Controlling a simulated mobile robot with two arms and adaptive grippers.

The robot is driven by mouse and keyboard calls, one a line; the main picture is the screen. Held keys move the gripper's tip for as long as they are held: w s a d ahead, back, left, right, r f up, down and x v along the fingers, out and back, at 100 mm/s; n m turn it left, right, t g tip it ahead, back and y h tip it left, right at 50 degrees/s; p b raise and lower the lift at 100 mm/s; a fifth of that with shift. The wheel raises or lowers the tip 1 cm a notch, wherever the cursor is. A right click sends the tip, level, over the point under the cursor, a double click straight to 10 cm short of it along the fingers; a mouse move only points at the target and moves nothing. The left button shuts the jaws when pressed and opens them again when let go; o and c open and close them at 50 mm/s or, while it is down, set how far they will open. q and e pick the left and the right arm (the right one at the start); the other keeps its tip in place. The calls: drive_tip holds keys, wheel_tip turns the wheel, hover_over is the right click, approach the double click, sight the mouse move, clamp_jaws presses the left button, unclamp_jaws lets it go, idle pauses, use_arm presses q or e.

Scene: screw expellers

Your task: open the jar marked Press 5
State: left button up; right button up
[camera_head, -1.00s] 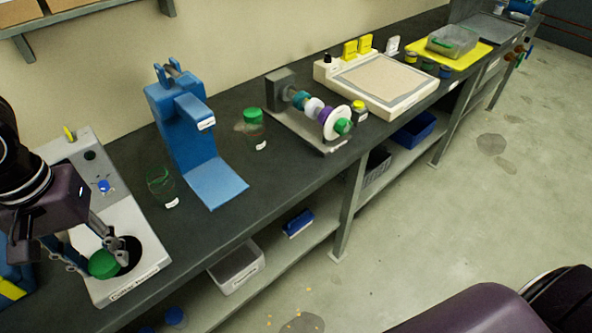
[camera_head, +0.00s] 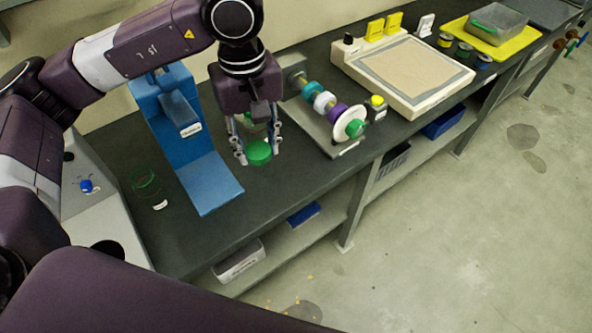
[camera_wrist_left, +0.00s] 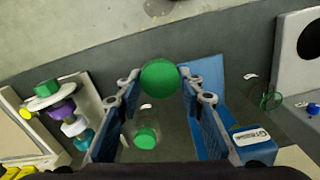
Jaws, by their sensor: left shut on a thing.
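My left gripper (camera_head: 258,146) is shut on a round green cap (camera_head: 258,153), held above the bench. In the left wrist view the cap (camera_wrist_left: 160,78) sits between the fingertips. A glass jar with a green lid (camera_wrist_left: 145,138) stands on the bench beyond the held cap; in the head view it is mostly hidden behind the gripper. Another clear greenish jar (camera_head: 146,183), apparently lidless, stands left of the blue press (camera_head: 190,130); it also shows at the right in the left wrist view (camera_wrist_left: 270,101). The jar labels are too small to read. My right gripper is out of view.
A grey device (camera_head: 88,205) with a blue knob and dark round opening stands at the left. Right of the gripper are a screw expeller (camera_head: 325,102) with coloured rings, a small yellow-capped jar (camera_head: 377,104) and a cream tray-like unit (camera_head: 405,75).

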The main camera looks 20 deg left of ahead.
use_arm(q)
drive_tip(key=shift+w+d+r+n, duration=0.1)
drive_tip(key=shift+w+r+n, duration=0.1)
drive_tip(key=shift+n, duration=0.35)
drive_tip(key=shift+w+d+r+n, duration=0.1)
drive_tip(key=shift+w+n, duration=0.05)
drive_tip(key=shift+n, duration=0.4)
drive_tip(key=n, duration=0.2)
drive_tip(key=n+p, duration=0.1)
drive_tip(key=n, duration=0.1)
drive_tip(key=shift+w+d+r, duration=0.1)
drive_tip(key=shift+w+r, duration=0.15)
drive_tip(key=shift+r, duration=0.05)
drive_tip(key=w+n+p, duration=0.1)
drive_tip(key=n, duration=0.5)
wheel_tip(320, 180, up, 3)
drive_tip(key=n+p, duration=0.6)
drive_tip(key=n, duration=2.9)
hover_over(289, 177)
wheel_tip(289, 177, down, 15)
drive_tip(key=shift+f+p, duration=0.15)
drive_tip(key=shift+p, duration=0.6)
wheel_tip(289, 177, down, 5)
drive_tip(key=shift+r+p, duration=0.1)
drive_tip(key=shift+p, duration=0.4)
